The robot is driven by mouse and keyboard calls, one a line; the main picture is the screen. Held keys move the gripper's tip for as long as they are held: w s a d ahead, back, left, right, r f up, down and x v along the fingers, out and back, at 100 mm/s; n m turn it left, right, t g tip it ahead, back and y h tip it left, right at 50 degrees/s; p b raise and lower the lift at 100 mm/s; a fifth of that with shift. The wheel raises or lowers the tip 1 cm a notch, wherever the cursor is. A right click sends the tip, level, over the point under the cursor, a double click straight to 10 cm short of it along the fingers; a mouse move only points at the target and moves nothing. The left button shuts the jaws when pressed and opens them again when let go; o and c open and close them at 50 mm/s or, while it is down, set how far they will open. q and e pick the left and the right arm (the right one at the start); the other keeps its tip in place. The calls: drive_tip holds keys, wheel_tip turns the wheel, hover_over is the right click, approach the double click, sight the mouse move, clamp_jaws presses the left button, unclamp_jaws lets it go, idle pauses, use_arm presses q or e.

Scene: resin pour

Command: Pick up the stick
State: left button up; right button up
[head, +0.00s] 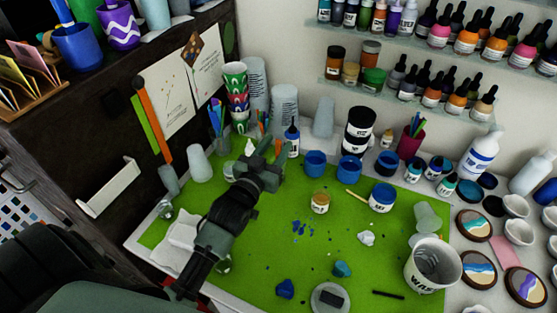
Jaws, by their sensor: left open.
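A short tan stick (354,195) lies on the green mat (320,240), with its right end close to a white jar (382,198) with blue contents. I cannot tell whether the two touch. A thin black stick-like piece (388,294) lies near the mat's front right edge. My left gripper (270,158) is open above the back left of the mat, apart from and to the left of the tan stick. It partly hides what stands behind it. My right gripper is out of view.
Blue cups (315,163), a small amber jar (320,203) and blue spills (301,230) lie around the mat's middle. A white waste bucket (433,264) stands at the right. Bottles line the wall shelves (400,95). The mat's centre is mostly free.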

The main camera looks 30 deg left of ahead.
use_arm(q)
drive_tip(key=w+p, duration=0.1)
drive_tip(key=w, duration=0.2)
drive_tip(key=shift+w, duration=0.3)
drive_tip(key=shift+w+f, duration=0.15)
drive_tip(key=shift+w, duration=0.1)
drive_tip(key=shift+s, duration=0.1)
clamp_jaws()
